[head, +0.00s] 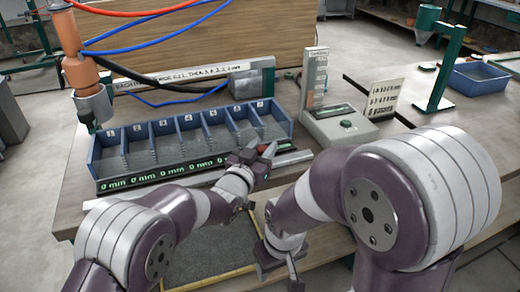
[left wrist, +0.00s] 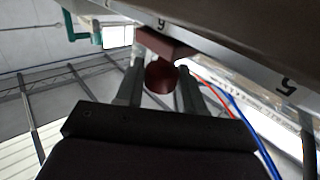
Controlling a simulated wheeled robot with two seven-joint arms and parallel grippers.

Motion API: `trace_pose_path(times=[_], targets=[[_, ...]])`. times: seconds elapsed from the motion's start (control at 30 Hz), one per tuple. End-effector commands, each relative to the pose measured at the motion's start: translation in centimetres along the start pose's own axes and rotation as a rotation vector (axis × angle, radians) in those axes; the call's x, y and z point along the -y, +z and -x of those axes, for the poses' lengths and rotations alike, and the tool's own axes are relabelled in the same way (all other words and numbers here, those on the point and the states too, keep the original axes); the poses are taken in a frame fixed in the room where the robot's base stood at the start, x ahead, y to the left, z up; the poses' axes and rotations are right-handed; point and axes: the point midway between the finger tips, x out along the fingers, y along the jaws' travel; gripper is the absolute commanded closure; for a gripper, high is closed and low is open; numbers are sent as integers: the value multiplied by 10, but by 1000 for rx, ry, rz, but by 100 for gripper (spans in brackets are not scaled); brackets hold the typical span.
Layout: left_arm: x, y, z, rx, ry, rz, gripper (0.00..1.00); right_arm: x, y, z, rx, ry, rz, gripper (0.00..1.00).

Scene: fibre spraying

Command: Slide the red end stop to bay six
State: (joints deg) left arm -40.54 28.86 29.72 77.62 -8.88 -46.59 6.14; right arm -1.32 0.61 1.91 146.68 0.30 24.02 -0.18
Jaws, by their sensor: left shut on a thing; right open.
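The red end stop (head: 269,150) is on the pale metal rail (head: 294,158) in front of the blue bin (head: 106,139), near the rail's right part by the last bay. My left gripper (head: 259,158) is shut on it. In the left wrist view, the end stop (left wrist: 159,76) is a dark red block with a round knob between the two fingers. It sits beside the mark 6 on the rail (left wrist: 222,62), with the mark 5 further right. The fingers hide part of it in the head view. My right gripper (head: 279,270) is open and empty, low at the table's front.
The bin's bays hold grey material, with green-lit displays (head: 165,172) along its front. A scale-like device (head: 337,122) stands right of the bin, with a sign (head: 383,98) behind. An orange spray unit (head: 80,70) with hoses hangs at the left. A dark mat (head: 215,250) lies in front.

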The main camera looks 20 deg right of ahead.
Motion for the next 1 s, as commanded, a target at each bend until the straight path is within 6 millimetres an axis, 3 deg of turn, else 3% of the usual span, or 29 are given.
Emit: trace_pose_path(times=[0.07, 0.1, 0.13, 0.4, 0.53, 1.0], targets=[[0, 3, 0, 6, 1, -1, 100, 0, 0, 0, 0, 0, 0, 39], [0, 3, 0, 6, 1, -1, 52, 0, 0, 0, 0, 0, 0, 39], [0, 2, 0, 6, 0, -1, 43, 0, 0, 0, 0, 0, 0, 39], [0, 1, 1, 2, 0, 0, 43, 0, 0, 0, 0, 0, 0, 39], [0, 1, 10, 4, 0, 0, 43, 0, 0, 0, 0, 0, 0, 39], [0, 1, 115, 3, 0, -1, 43, 0, 0, -2, 0, 0, 0, 39]])
